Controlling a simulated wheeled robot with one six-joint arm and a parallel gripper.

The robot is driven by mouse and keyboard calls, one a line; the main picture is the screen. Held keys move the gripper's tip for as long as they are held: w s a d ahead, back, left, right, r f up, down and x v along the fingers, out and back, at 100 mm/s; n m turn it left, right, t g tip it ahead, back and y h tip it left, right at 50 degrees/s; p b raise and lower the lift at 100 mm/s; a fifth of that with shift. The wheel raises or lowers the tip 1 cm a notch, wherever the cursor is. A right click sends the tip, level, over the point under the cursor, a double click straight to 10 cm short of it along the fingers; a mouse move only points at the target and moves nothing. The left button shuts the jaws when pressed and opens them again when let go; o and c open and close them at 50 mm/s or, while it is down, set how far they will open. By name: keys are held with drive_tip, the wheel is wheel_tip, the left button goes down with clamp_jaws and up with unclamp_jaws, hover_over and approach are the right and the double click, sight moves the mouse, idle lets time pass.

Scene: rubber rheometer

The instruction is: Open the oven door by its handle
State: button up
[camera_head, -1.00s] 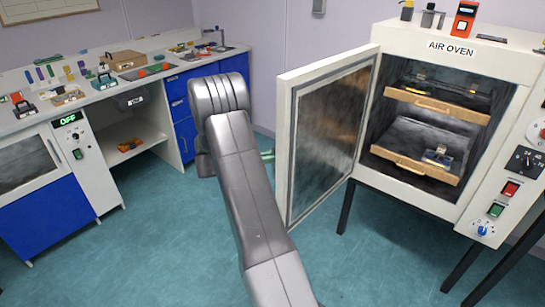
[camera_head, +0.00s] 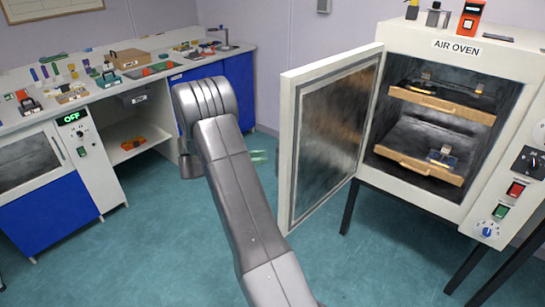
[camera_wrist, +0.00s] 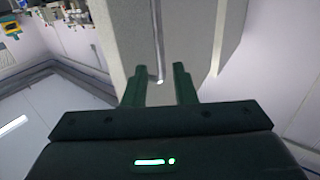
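The air oven (camera_head: 455,62) stands at the right with its white-framed door (camera_head: 330,130) swung wide open to the left. The door's glass inner side faces the head camera, and its outer side with the handle is hidden there. In the wrist view the door's pale outer face (camera_wrist: 190,30) fills the top middle, with a thin silver bar handle (camera_wrist: 158,45) on it. My gripper (camera_wrist: 157,78) is open, its two green fingers apart, with the handle's end seen between or just beyond the tips.
Two wooden-fronted trays (camera_head: 440,105) sit inside the oven. Small items, including an orange device (camera_head: 470,18), stand on top. A control panel (camera_head: 505,205) is on its right. A cluttered bench (camera_head: 150,75) runs along the left. The blue-green floor below the door is clear.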

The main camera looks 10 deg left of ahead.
drive_tip(key=v, duration=0.7)
drive_tip(key=shift+s+a, duration=0.1)
drive_tip(key=shift+a, duration=0.05)
drive_tip(key=x, duration=1.3)
drive_tip(key=shift+d+p, duration=0.25)
drive_tip(key=shift+p, duration=0.15)
drive_tip(key=shift+d, duration=0.2)
